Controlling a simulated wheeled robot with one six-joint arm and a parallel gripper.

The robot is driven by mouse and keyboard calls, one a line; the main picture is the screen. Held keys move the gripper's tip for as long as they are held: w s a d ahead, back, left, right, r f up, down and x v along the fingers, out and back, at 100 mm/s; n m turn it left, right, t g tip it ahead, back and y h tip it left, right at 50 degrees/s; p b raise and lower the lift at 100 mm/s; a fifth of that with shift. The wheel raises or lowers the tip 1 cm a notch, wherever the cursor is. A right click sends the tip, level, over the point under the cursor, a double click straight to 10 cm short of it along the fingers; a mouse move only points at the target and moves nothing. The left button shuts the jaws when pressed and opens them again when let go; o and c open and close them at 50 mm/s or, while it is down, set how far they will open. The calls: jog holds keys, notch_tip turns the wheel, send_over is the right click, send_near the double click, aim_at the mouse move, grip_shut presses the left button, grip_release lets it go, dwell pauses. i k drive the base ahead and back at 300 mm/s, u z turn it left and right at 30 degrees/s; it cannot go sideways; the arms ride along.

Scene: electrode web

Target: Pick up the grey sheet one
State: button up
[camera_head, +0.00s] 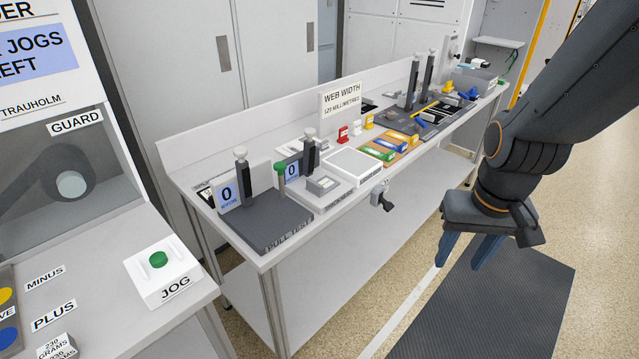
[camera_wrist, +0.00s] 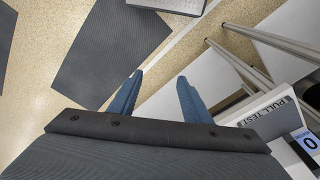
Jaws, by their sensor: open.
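I cannot make out which item is grey sheet one. In the head view, a small grey square piece (camera_head: 322,184) rests on the light grey base of the second gauge stand, and a dark grey flat board (camera_head: 392,121) lies farther along the bench. My gripper (camera_head: 464,256) hangs in front of the bench at the right, over the floor, with its blue fingers apart and pointing down. In the wrist view the fingers (camera_wrist: 159,86) are spread with nothing between them.
The long white bench (camera_head: 236,242) carries the dark PULL TEST stand (camera_head: 270,226), a white tray (camera_head: 354,166), a WIDTH sign (camera_head: 341,98) and several coloured blocks. The JOG button box (camera_head: 160,270) stands at lower left. A dark floor mat (camera_head: 490,310) lies below my gripper.

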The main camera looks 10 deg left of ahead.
aim_at(322, 186)
jog(key=z, duration=0.1)
jog(key=i, duration=0.75)
jog(key=u, duration=1.85)
